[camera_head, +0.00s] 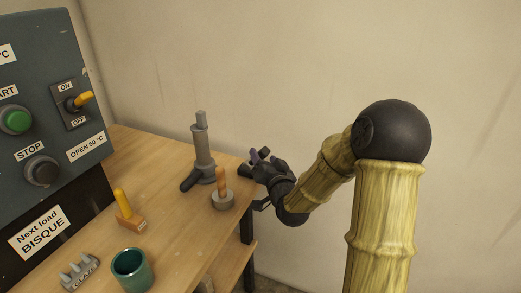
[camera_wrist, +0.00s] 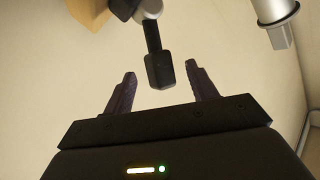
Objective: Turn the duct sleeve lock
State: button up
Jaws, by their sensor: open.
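A grey upright sleeve (camera_head: 204,155) with a narrower top stands near the table's back right edge. A dark lever (camera_head: 189,183) sticks out at its foot to the lower left. My gripper (camera_head: 259,157) is to the right of the sleeve, by the table's edge, apart from it. In the wrist view my gripper (camera_wrist: 160,82) is open. A black lever (camera_wrist: 158,68) on a grey hub points down toward the gap between the fingertips, and nothing is gripped. Whether it is the same lever as in the head view I cannot tell.
A wooden peg on a grey round base (camera_head: 222,200) stands close to the sleeve. An orange-handled wooden tool (camera_head: 130,215), a green cup (camera_head: 131,268) and a peg block (camera_head: 80,272) are on the table (camera_head: 170,235). A control panel (camera_head: 45,90) stands left. A metal cylinder (camera_wrist: 277,20) shows upper right.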

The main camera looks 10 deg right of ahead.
jog(key=shift+w+a, duration=0.15)
jog(key=shift+w, duration=2.05)
grip_shut()
jog(key=shift+r, duration=0.1)
